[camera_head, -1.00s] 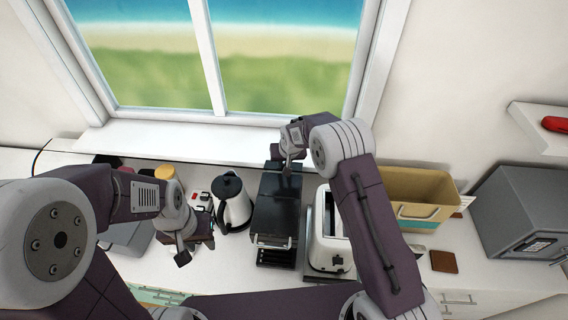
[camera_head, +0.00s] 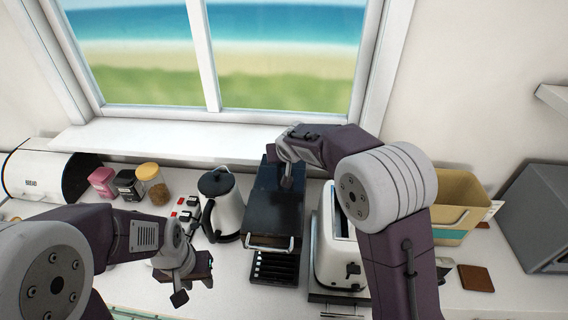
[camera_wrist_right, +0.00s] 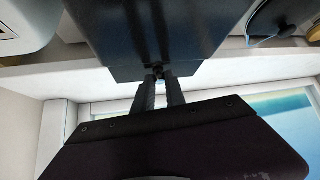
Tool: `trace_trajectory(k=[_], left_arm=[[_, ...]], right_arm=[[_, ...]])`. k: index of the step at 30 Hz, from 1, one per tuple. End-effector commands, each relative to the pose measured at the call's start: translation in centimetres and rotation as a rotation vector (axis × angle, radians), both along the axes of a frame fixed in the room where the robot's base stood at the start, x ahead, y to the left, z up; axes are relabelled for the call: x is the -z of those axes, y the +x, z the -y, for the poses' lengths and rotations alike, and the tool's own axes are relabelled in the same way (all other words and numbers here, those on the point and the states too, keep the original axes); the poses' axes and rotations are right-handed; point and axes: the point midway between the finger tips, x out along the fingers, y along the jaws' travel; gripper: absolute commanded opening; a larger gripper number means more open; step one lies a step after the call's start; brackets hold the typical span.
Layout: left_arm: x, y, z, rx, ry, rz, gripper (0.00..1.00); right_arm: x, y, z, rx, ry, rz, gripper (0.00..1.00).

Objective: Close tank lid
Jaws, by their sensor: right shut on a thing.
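A dark coffee machine (camera_head: 274,214) stands on the counter below the window, with a pale handle at its front. Its flat dark top looks like the tank lid. My right gripper (camera_head: 287,183) is above the machine's back part. In the right wrist view the fingers of this gripper (camera_wrist_right: 160,80) close on a small dark knob (camera_wrist_right: 158,71) at the edge of the dark panel (camera_wrist_right: 150,35). The lid's hinge and the tank's inside are hidden. My left gripper (camera_head: 195,283) is empty over the counter at the front left, its two fingers apart.
A kettle (camera_head: 228,212) stands close left of the machine and a white toaster (camera_head: 330,255) close right. Jars (camera_head: 148,178) and a white bread bin (camera_head: 38,178) are farther left. A tan box (camera_head: 462,195) and a grey safe (camera_head: 548,220) are at the right.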

Motion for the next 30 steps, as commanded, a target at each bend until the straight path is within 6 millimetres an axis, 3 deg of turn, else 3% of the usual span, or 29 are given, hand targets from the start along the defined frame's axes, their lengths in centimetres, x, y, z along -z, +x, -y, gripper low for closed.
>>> trace_trajectory(k=[5,6,8,19,30], left_arm=[[-0.1,0.0,0.0,0.000,0.000,0.000,0.36],[-0.1,0.0,0.0,0.000,0.000,0.000,0.36],[-0.1,0.0,0.0,0.000,0.000,0.000,0.36],[0.2,0.0,0.0,0.000,0.000,0.000,0.36],[2.0,0.0,0.0,0.000,0.000,0.000,0.36]], right_arm=[[-0.1,0.0,0.0,-0.001,0.000,0.000,0.00],[-0.1,0.0,0.0,-0.001,0.000,0.000,0.21],[0.0,0.0,0.0,-0.001,0.000,0.000,0.38],[-0.5,-0.4,0.0,-0.001,0.001,0.001,0.38],[-5.8,-5.3,0.3,-0.002,0.001,0.002,0.38]])
